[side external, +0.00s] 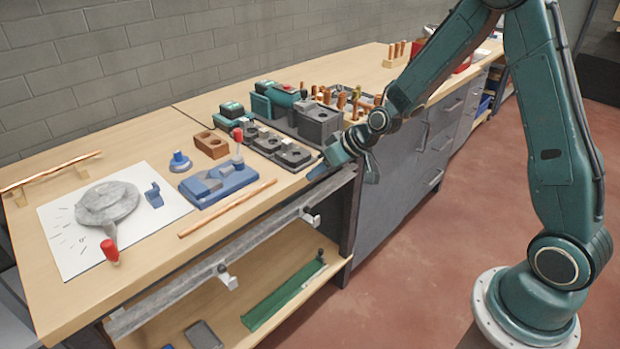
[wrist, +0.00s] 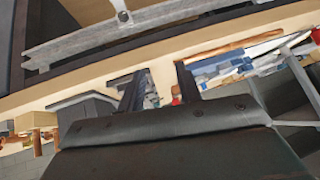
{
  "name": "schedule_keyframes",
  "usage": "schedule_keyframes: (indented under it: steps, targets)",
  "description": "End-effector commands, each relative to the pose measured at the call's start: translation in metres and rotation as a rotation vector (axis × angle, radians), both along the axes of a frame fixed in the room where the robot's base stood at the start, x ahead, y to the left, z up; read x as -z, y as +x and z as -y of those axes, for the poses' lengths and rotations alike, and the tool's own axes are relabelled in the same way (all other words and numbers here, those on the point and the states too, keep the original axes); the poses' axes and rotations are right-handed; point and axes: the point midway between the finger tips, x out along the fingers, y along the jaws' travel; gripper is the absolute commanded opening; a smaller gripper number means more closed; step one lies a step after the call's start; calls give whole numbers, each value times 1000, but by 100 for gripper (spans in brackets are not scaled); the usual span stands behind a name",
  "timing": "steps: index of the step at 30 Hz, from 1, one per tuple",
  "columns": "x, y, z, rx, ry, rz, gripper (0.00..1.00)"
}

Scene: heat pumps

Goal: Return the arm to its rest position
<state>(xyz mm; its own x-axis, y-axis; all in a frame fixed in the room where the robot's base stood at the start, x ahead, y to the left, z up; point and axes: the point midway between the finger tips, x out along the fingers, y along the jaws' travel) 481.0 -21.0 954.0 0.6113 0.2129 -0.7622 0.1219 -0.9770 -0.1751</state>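My gripper (side external: 318,172) is at the front edge of the workbench (side external: 150,270), beside the dark blocks, in the side external view. In the wrist view my gripper (wrist: 158,90) shows two dark fingers standing well apart with nothing between them. The arm reaches down to it from the right. I cannot tell in the side external view whether the fingertips touch the bench.
A blue fixture (side external: 218,184), dark blocks (side external: 290,154) and a copper pipe (side external: 228,208) lie close by on the bench. A grey rail (side external: 250,240) runs along its front. The floor (side external: 420,290) in front is clear.

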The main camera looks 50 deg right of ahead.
Motion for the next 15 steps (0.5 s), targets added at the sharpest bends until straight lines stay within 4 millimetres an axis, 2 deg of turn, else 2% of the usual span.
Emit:
schedule_keyframes:
  steps: [3, 15]
  targets:
    - [-28, -13, -6, -15, -23, -9, 35]
    - [-100, -71, -19, -33, -98, -60, 35]
